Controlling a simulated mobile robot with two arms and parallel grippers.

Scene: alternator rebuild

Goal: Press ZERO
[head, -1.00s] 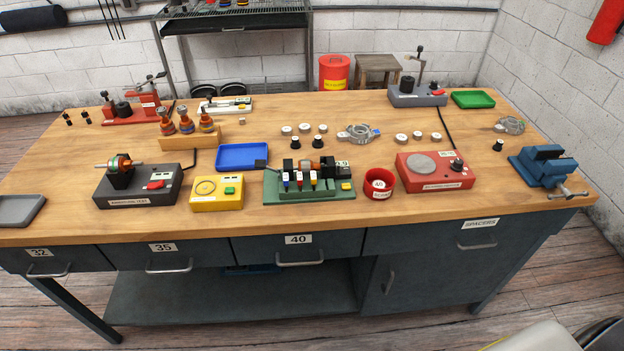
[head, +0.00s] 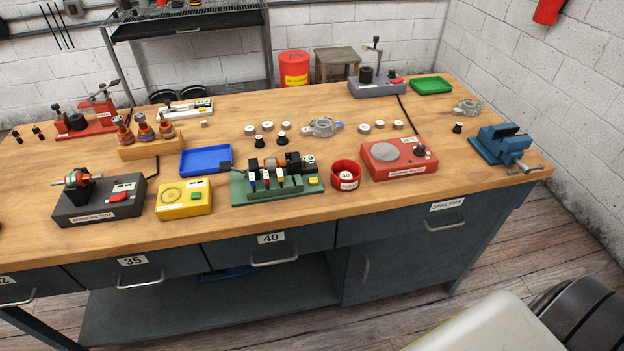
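No label reading ZERO can be made out. Several devices with buttons stand on the workbench (head: 330,218). A yellow box (head: 176,205) has a small green button (head: 196,196). The dark armature test box (head: 95,207) to its left has a red button (head: 118,197). A green fixture (head: 285,196) carries several coloured parts and a yellow button (head: 314,181). A red box (head: 385,165) has a round grey plate and a black knob (head: 419,150). Neither of my grippers is in view.
A blue tray (head: 190,163) and a red cup (head: 345,182) stand between the devices. A blue vise (head: 500,145) is at the right end, and a green tray (head: 432,88) at the back right. Several small caps stand mid-bench. Drawers line the front, one labelled 40 (head: 270,239).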

